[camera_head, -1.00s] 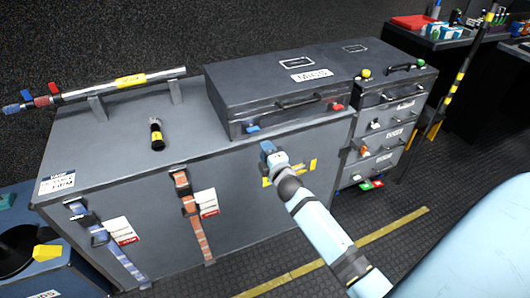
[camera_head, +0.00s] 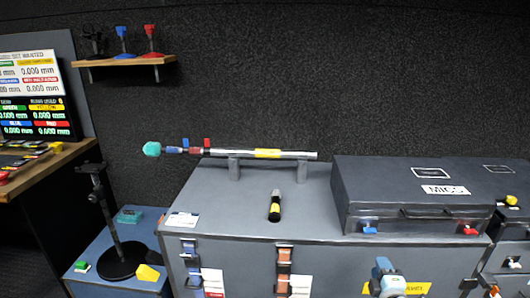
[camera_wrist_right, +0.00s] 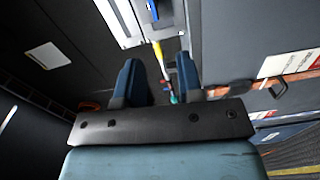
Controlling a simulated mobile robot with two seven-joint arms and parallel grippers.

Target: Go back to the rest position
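My right gripper (camera_head: 384,268) shows at the bottom of the head view, in front of the grey case's face and below the MICS case. In the right wrist view the two blue fingers of this gripper (camera_wrist_right: 159,75) stand apart, with no object held between them. A thin yellow and green item shows beyond the gap. My left gripper is in neither view.
The large grey case (camera_head: 240,205) carries a black microphone (camera_head: 274,207), a silver tube (camera_head: 270,154) on two supports and the MICS case (camera_head: 400,190). A black stand (camera_head: 123,255) is at left, below a wall shelf (camera_head: 125,61).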

